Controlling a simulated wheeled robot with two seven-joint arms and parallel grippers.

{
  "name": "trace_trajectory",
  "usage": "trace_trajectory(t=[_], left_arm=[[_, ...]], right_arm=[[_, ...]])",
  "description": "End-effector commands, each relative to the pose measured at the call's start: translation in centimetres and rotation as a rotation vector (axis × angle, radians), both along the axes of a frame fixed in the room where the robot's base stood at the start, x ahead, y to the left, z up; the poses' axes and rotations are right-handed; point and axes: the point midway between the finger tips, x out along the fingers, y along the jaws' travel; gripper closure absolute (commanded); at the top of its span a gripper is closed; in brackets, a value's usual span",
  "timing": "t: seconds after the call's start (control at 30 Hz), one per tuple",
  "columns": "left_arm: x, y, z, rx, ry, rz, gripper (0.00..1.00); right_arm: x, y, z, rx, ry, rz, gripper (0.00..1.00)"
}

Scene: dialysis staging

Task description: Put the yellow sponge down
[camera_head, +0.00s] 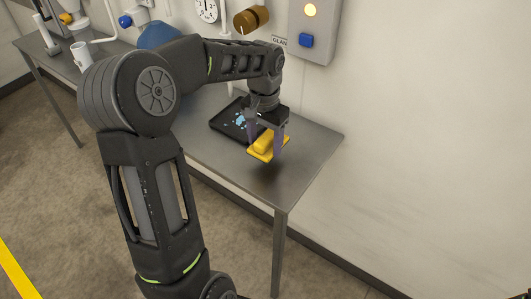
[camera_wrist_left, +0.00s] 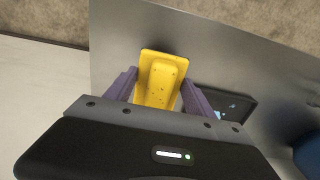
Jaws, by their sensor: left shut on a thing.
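The yellow sponge (camera_head: 266,147) is between the two fingers of my left gripper (camera_head: 267,142), near the right end of the metal table (camera_head: 310,150). In the left wrist view the sponge (camera_wrist_left: 160,80) stands out from between the purple fingers of the left gripper (camera_wrist_left: 158,95), which is shut on it. A darker patch shows on the table below the sponge. I cannot tell whether the sponge touches the table. My right gripper is in neither view.
A black tray (camera_head: 223,124) with light blue bits lies just left of the sponge. A blue rounded object (camera_head: 159,35) and a white mug (camera_head: 82,56) stand farther left. A grey wall box (camera_head: 312,25) hangs above. The table's right corner is clear.

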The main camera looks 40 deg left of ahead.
Motion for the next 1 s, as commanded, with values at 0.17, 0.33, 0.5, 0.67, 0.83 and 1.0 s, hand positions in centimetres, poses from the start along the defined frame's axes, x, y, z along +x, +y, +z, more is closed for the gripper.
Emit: trace_trajectory(t=[0.17,0.33,0.5,0.67,0.83,1.0], left_arm=[[0.0,0.0,-1.2,0.0,0.0,0.001,0.82],[0.0,0.0,-1.2,0.0,-0.001,0.001,0.82],[0.0,0.0,-2.2,-0.001,0.002,0.001,0.82],[0.0,0.0,-4.3,-0.001,0.002,-0.001,0.82],[0.0,0.0,-4.9,-0.001,0.0,0.0,0.82],[0.0,0.0,-5.0,0.0,0.0,0.0,0.82]], right_arm=[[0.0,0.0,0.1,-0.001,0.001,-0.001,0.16],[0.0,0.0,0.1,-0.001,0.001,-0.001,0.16],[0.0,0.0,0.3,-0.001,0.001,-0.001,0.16],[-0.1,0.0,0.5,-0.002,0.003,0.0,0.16],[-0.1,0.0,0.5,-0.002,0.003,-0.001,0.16],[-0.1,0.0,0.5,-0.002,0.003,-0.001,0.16]])
